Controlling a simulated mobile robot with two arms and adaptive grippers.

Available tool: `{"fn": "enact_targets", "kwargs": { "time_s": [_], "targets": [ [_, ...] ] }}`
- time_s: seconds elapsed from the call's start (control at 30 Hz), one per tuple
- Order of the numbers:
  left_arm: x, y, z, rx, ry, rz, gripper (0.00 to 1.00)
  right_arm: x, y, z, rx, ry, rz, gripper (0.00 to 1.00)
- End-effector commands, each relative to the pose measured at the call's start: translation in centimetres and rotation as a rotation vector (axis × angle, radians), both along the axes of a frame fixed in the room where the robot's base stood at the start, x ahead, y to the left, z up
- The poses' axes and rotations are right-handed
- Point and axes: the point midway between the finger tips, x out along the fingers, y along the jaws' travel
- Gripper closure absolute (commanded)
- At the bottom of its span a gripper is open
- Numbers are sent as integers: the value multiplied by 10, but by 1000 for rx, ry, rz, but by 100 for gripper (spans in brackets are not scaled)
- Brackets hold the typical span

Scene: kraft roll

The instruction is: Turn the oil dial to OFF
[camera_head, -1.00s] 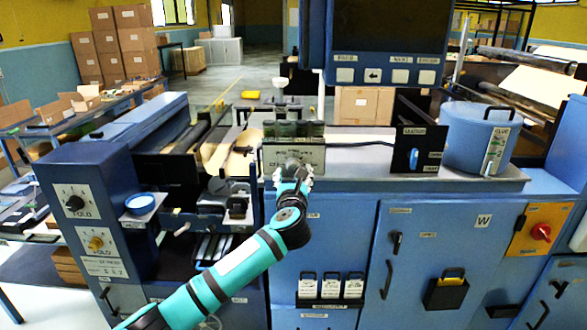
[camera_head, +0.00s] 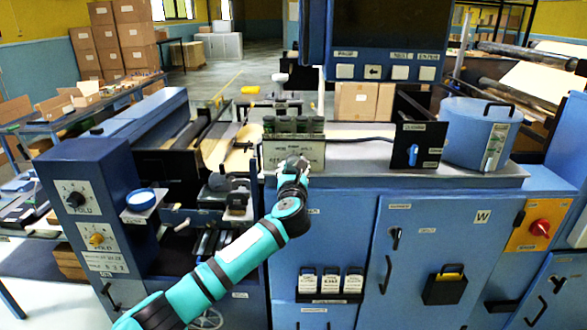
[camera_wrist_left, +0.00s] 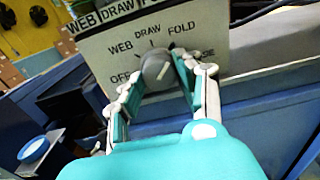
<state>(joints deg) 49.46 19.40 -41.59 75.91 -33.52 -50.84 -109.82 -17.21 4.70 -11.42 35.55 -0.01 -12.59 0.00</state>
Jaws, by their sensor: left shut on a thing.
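A grey round dial (camera_wrist_left: 157,72) sits on a pale panel (camera_wrist_left: 104,60) with printed positions including OFF, WEB, DRAW and FOLD around it. My left gripper (camera_wrist_left: 155,82) is shut on the dial, one finger on each side. In the head view my left gripper (camera_head: 293,163) is in front of the panel (camera_head: 312,152) and hides the dial. My right gripper is in neither view.
Several dark-topped containers (camera_head: 293,125) stand behind the panel. A dark box with a blue switch (camera_head: 413,156) and a blue glue tank (camera_head: 480,135) stand right. Cabinet doors (camera_head: 425,250) lie below.

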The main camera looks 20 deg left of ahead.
Motion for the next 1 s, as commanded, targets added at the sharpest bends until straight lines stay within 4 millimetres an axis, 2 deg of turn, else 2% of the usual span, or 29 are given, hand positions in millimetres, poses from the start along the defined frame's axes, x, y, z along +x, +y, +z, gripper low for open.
{"fn": "enact_targets", "kwargs": {
  "time_s": [0.27, 0.47, 1.0],
  "targets": [
    [0, 0, -1, -31, -8, 0, 97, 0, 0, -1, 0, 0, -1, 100],
    [0, 0, -1, -128, -37, 0, 97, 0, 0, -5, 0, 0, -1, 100],
    [0, -2, -2, -601, -173, 0, 97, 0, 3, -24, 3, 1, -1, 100]
  ]
}}
